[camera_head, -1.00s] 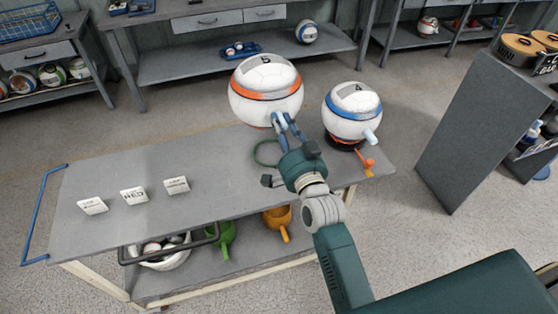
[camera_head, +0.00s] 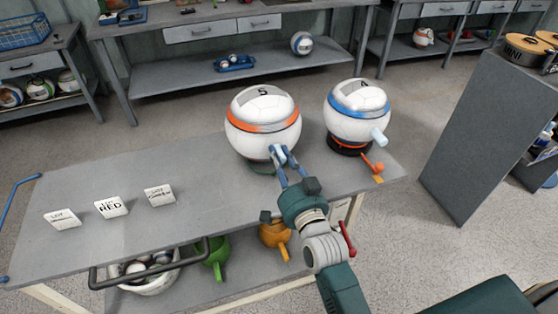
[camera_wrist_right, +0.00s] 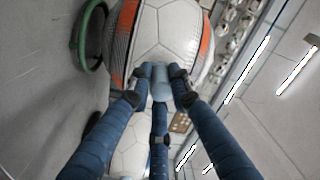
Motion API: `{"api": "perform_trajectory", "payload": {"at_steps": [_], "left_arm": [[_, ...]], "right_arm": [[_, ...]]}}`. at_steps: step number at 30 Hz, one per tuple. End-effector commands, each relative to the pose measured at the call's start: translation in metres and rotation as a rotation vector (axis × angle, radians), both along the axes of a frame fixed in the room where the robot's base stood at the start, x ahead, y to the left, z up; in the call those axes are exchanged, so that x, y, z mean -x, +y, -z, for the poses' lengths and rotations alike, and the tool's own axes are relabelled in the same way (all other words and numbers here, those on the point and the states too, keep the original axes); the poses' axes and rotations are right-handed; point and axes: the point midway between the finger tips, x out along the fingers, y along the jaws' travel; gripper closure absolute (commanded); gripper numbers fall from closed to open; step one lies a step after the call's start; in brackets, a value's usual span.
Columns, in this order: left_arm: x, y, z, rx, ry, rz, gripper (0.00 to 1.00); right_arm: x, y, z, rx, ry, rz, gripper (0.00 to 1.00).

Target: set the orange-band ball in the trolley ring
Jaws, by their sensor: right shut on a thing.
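The orange-band ball (camera_head: 263,120), white with a "5" label on top, is upright at the green trolley ring (camera_head: 262,168). The ring's front edge shows just under the ball; I cannot tell whether the ball's weight rests on it. My right gripper (camera_head: 281,156) is shut on the ball's pale blue peg, at its lower front. In the right wrist view the ball (camera_wrist_right: 168,30) fills the top, the gripper (camera_wrist_right: 160,84) grips the peg, and the green ring (camera_wrist_right: 88,36) is close beside the ball's underside. My left gripper is not in view.
A blue-band ball (camera_head: 357,112) labelled "4" sits in a dark ring with an orange handle on the trolley (camera_head: 205,163), close to the right. Several label cards (camera_head: 112,207) stand at the left. A grey cabinet (camera_head: 478,140) stands right of the trolley.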

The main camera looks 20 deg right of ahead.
Motion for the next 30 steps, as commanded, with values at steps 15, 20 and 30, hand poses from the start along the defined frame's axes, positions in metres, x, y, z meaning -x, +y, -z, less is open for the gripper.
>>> {"api": "perform_trajectory", "payload": {"at_steps": [15,20,30], "left_arm": [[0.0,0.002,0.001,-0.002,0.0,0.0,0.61],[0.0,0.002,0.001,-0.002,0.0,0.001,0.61],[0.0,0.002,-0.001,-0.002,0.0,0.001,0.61]], "right_arm": [[0.0,0.0,0.005,0.0,-0.001,0.001,0.65],[0.0,0.0,0.005,0.0,-0.001,0.0,0.62],[0.0,0.0,0.001,0.0,-0.002,0.001,0.62]]}}
